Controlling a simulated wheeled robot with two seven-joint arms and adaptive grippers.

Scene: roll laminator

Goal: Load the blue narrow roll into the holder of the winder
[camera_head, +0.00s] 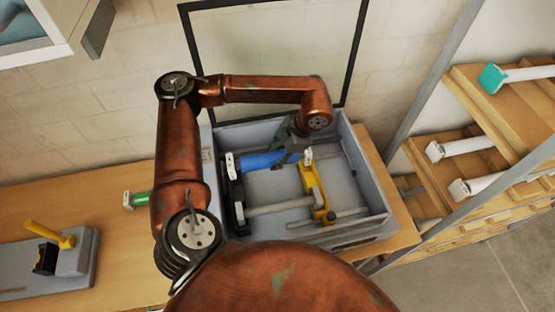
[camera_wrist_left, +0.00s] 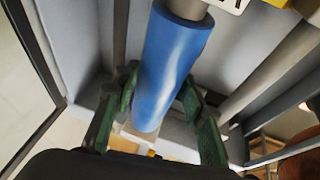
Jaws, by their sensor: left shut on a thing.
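The blue narrow roll (camera_head: 262,160) lies crosswise inside the open grey winder box (camera_head: 375,215). A white core end shows at each side of it. Its left end is at the top of the black holder (camera_head: 238,195), and its right end is by the yellow holder (camera_head: 316,192); I cannot tell whether either end is seated. My left gripper (camera_head: 291,150) is shut on the roll near its right part, coming from above. In the left wrist view, the green fingers (camera_wrist_left: 158,88) are on both sides of the blue roll (camera_wrist_left: 172,60). My right gripper is not visible.
A grey bar (camera_head: 280,206) runs between the holders below the roll. The winder's framed lid (camera_head: 275,8) stands open behind. A green roll (camera_head: 138,199) lies left on the wooden table. A grey device with a yellow lever (camera_head: 48,234) is further left. Shelves with white rolls (camera_head: 465,147) stand right.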

